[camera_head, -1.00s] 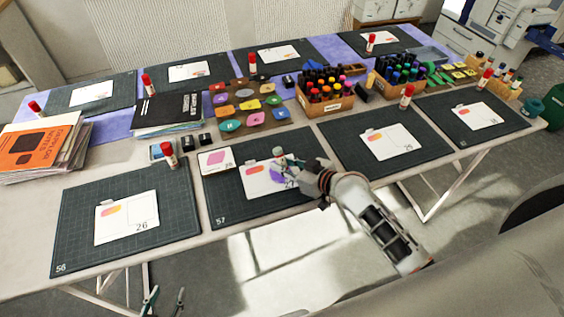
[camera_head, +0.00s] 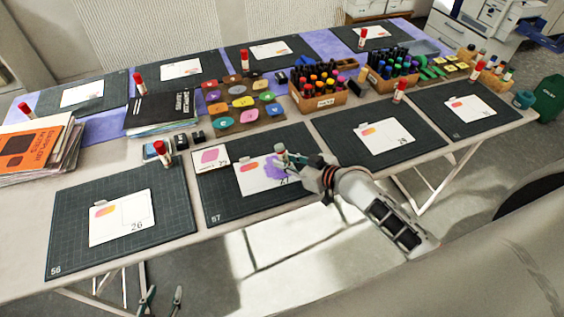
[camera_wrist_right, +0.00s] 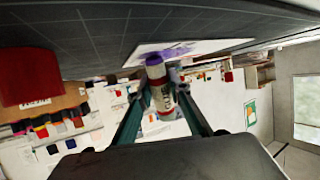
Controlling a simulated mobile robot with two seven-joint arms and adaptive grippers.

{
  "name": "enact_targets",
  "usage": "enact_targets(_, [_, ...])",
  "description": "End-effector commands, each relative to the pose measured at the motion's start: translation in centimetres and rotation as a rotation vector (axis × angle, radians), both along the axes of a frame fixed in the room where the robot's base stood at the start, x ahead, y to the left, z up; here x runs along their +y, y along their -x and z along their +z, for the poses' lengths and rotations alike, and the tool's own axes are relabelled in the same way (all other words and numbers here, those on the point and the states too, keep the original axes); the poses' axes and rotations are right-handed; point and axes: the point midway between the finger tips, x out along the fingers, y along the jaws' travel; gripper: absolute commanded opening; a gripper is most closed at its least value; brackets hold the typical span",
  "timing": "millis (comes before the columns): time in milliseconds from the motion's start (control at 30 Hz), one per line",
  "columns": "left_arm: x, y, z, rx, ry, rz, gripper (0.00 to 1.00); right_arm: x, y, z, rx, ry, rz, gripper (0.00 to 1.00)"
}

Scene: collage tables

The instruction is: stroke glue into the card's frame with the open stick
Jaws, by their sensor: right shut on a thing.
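The open glue stick (camera_wrist_right: 164,112), a white tube with a purple tip, is held upside down between the fingers of my right gripper (camera_head: 289,160). In the right wrist view its purple tip meets the white card (camera_wrist_right: 190,46); exact contact is hard to tell. In the head view the card (camera_head: 250,187) lies on the dark mat numbered 57 (camera_head: 229,210), with an orange-pink print at its left. A purple glue patch (camera_head: 270,168) covers part of its right side, partly hidden by the gripper. My left gripper (camera_head: 162,299) is open and empty below the table's front edge.
A small card with a pink shape (camera_head: 210,158) touches the mat's upper left. A red-capped stick (camera_head: 162,152) stands left of it. Marker boxes (camera_head: 319,101) stand behind. Mats with cards lie left (camera_head: 70,215) and right (camera_head: 423,147).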

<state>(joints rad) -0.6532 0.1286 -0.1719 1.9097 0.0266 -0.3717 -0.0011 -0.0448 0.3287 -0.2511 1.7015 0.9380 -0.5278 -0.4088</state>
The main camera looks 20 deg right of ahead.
Motion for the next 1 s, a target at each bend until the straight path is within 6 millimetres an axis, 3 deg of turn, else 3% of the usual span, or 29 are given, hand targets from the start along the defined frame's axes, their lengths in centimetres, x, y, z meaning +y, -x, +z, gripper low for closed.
enact_targets(1000, [-0.3, -0.1, -0.2, -0.001, 0.009, 0.007, 0.40, 0.0, -3.2, 0.2, 0.002, 0.003, 0.001, 0.00])
